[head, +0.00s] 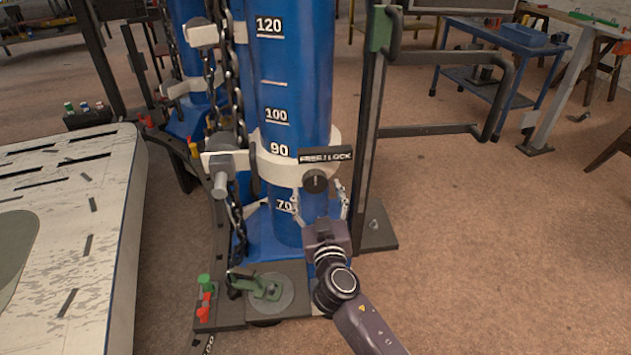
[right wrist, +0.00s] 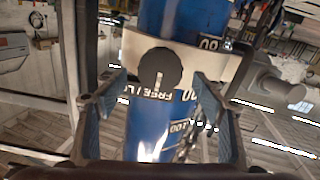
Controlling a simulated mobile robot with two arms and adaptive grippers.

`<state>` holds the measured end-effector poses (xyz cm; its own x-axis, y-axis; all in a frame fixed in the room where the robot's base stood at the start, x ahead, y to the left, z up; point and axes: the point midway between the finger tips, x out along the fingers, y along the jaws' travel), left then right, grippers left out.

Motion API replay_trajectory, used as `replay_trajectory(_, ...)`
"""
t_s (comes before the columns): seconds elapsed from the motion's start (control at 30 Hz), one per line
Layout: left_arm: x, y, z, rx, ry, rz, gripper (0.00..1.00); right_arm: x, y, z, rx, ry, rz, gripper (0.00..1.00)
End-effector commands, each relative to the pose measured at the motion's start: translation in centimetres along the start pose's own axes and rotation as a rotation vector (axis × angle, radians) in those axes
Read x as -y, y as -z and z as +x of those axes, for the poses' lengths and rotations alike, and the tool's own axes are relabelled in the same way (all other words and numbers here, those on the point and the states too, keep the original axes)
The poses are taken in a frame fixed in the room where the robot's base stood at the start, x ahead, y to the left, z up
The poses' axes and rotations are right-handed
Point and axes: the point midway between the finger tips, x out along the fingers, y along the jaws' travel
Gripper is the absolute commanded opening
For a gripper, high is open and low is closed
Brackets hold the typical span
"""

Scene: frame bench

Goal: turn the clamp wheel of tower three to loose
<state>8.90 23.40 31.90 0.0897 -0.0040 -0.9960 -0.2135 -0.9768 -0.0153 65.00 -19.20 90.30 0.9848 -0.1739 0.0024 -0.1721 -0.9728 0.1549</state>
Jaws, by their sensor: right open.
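A blue tower (head: 290,60) with a white number scale stands in the middle of the head view. A cream collar (head: 270,168) is around it. The dark, round clamp wheel (head: 316,183) sits on the collar's front, under a FREE | LOCK label (head: 325,154). In the right wrist view, where the lettering is upside down, the wheel (right wrist: 150,68) has a light mark pointing towards the label. My right gripper (head: 320,203) is open just in front of and below the wheel, its fingers apart on either side, apparently not touching. No tower number is readable. My left gripper is out of view.
Chains (head: 236,90) and a grey crank handle (head: 219,182) are left of the wheel. A dark post (head: 371,130) with a bent handle rail (head: 495,95) stands close on the right. A second blue tower (head: 188,60) is behind.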

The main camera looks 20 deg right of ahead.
Motion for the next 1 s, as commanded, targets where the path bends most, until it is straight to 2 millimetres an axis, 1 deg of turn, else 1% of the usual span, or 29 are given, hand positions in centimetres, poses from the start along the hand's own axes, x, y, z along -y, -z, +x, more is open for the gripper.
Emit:
replay_trajectory(0.03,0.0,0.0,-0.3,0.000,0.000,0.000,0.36,-0.1,0.2,0.9,-0.001,0.000,-0.004,0.63)
replay_trajectory(0.1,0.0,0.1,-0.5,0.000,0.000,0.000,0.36,-0.1,0.1,1.9,0.000,0.000,-0.004,0.63)
replay_trajectory(0.27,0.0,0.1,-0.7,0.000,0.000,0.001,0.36,0.0,0.0,3.4,0.001,0.001,-0.003,0.63)
replay_trajectory(0.4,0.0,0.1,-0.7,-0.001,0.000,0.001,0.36,0.0,-0.1,3.9,0.002,0.001,-0.002,0.63)
replay_trajectory(0.63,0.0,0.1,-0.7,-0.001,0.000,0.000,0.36,0.0,-0.1,3.9,0.002,0.001,-0.002,0.62)
replay_trajectory(1.0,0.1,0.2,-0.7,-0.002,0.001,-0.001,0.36,0.0,-0.1,3.9,0.002,0.001,-0.002,0.21)
